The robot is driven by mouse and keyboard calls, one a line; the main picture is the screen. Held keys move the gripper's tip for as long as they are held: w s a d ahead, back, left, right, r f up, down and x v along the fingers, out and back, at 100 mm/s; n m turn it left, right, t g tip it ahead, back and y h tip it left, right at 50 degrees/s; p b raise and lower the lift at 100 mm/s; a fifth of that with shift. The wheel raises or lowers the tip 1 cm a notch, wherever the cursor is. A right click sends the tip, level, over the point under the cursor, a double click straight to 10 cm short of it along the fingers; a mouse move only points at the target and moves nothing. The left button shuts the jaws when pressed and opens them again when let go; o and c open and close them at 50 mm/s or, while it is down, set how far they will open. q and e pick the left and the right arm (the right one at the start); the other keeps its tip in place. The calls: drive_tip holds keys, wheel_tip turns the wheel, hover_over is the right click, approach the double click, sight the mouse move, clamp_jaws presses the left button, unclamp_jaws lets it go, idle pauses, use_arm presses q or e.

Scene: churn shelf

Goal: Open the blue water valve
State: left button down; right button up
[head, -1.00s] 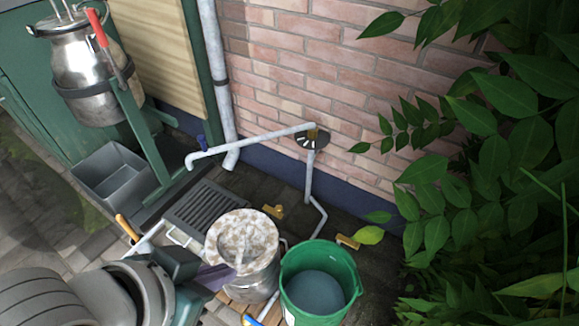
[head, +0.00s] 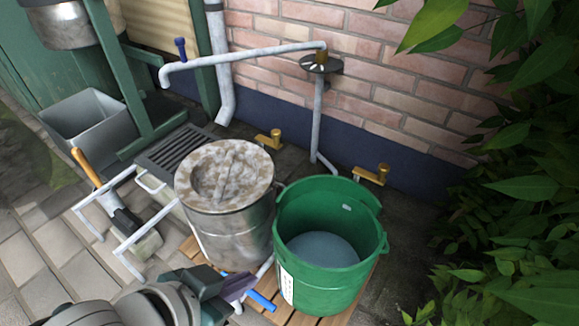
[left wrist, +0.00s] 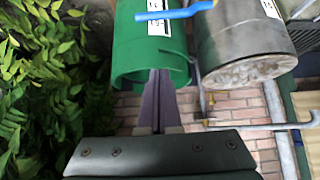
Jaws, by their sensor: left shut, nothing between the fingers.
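A small upright blue handle (head: 180,46) stands by the grey pipe spout (head: 172,72) against the wall in the head view. It looks like a valve handle. A second blue bar (head: 262,300) sits low in front of the green bucket; it also shows in the left wrist view (left wrist: 175,13), across the bucket and metal can. I cannot tell for sure which is the water valve. My left gripper (head: 244,287) is shut and empty beside the blue bar in the head view. Its closed fingers show in the left wrist view (left wrist: 162,78), apart from the bar. My right gripper is out of view.
The green bucket (head: 325,195) and lidded metal can (head: 232,225) stand on wooden slats. White metal rails (head: 135,238), a grey bin (head: 85,125) and an orange-handled tool (head: 85,165) are at left. A brick wall (head: 400,75) is behind; leaves (head: 520,190) crowd the right.

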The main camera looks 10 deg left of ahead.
sight(260, 296)
use_arm(q)
wheel_tip(260, 296, down, 2)
drive_tip(key=shift+b, duration=0.35)
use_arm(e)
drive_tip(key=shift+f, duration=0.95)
use_arm(q)
drive_tip(key=shift+w, duration=0.1)
drive_tip(key=b+x, duration=0.9)
drive_tip(key=x, duration=0.2)
drive_tip(key=shift+b, duration=0.4)
drive_tip(key=s, duration=0.1)
drive_tip(key=s+a, duration=0.1)
drive_tip(key=s, duration=0.2)
drive_tip(key=shift+s+a, duration=0.3)
drive_tip(key=shift+w, duration=0.1)
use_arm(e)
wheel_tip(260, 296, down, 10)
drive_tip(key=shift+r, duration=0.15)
